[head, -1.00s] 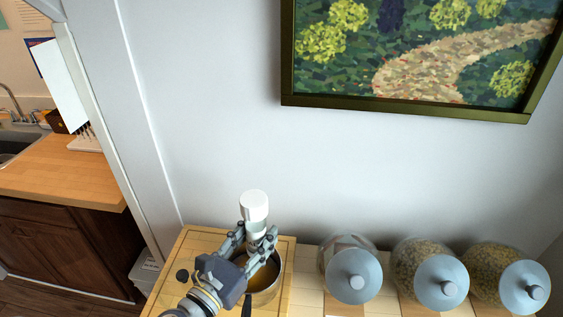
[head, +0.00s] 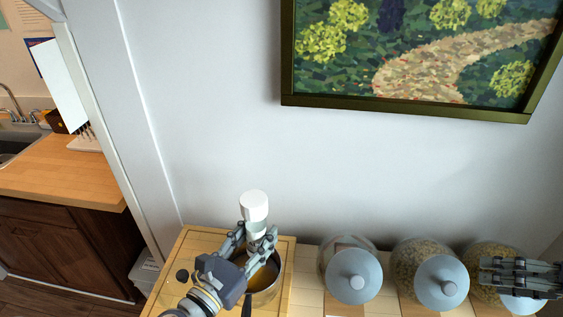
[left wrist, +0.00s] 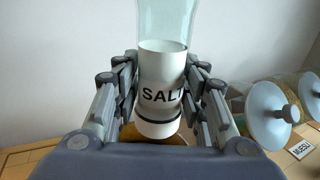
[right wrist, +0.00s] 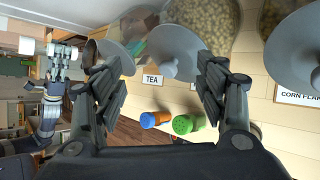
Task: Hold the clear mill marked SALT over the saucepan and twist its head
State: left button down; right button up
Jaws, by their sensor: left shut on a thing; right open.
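The salt mill (head: 254,204) has white ends and a clear body, and stands near upright over the saucepan (head: 267,294), which holds brownish liquid. My left gripper (head: 258,238) is shut around its lower part. In the left wrist view the white collar marked SALT (left wrist: 160,95) sits between the fingers, with clear body above it. The right wrist view also shows the mill (right wrist: 52,48) at the far left. My right gripper (head: 486,276) is open and empty at the right edge, above the rightmost jar, well away from the mill.
Several lidded jars (head: 354,278) line the shelf right of the saucepan. Beyond my right fingers, an orange-and-blue shaker (right wrist: 155,119) and a green shaker (right wrist: 188,124) show near a TEA label (right wrist: 153,78). A framed painting (head: 400,103) hangs above.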

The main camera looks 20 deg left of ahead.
jog(key=w+a+r+n+g, duration=0.2)
jog(key=a+r+n, duration=0.2)
jog(key=a, duration=0.9)
jog(key=n+g+h, duration=0.1)
jog(key=n+h, duration=0.2)
jog(key=n, duration=0.7)
send_near(253, 198)
jog(key=x, duration=1)
jog(key=shift+f, duration=0.1)
